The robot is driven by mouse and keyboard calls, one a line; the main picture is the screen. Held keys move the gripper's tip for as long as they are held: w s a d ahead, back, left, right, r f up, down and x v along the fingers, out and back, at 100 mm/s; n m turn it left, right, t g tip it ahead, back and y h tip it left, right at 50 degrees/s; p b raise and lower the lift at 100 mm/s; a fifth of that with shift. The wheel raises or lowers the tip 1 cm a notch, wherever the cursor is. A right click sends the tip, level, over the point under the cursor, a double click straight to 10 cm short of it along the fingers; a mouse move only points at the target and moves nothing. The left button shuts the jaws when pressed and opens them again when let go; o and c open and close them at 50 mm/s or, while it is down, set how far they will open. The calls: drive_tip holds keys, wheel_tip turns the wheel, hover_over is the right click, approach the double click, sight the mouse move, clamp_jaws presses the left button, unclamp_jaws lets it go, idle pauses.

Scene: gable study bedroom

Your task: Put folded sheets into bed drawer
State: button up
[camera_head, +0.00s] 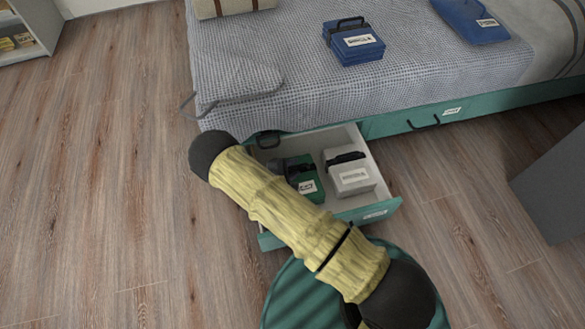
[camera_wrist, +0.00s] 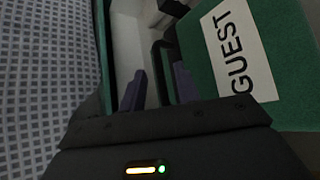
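The bed drawer (camera_head: 374,213) is pulled out from the teal bed base. A green folded-sheet bundle (camera_head: 310,190) with a white label and a dark handle lies inside, on the left. A white bundle (camera_head: 352,178) with a black handle lies beside it. My gripper (camera_head: 290,165) is low in the drawer at the green bundle, partly hidden by my arm. In the wrist view the green bundle (camera_wrist: 198,55) shows a label reading GUEST. My fingers (camera_wrist: 160,92) stand apart with the dark handle (camera_wrist: 156,62) between them; firm contact is not visible.
A blue bundle (camera_head: 354,43) with a handle sits on the bed (camera_head: 290,60), and another blue item (camera_head: 470,20) lies at the right. A beige striped item (camera_head: 232,6) is at the back. A grey block (camera_head: 555,185) stands at right. The left floor is clear.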

drive_tip(key=shift+s+a+r+p, duration=0.3)
drive_tip(key=shift+r, duration=0.05)
drive_tip(key=p+v, duration=0.4)
drive_tip(key=v, duration=0.7)
drive_tip(key=shift+p, duration=0.4)
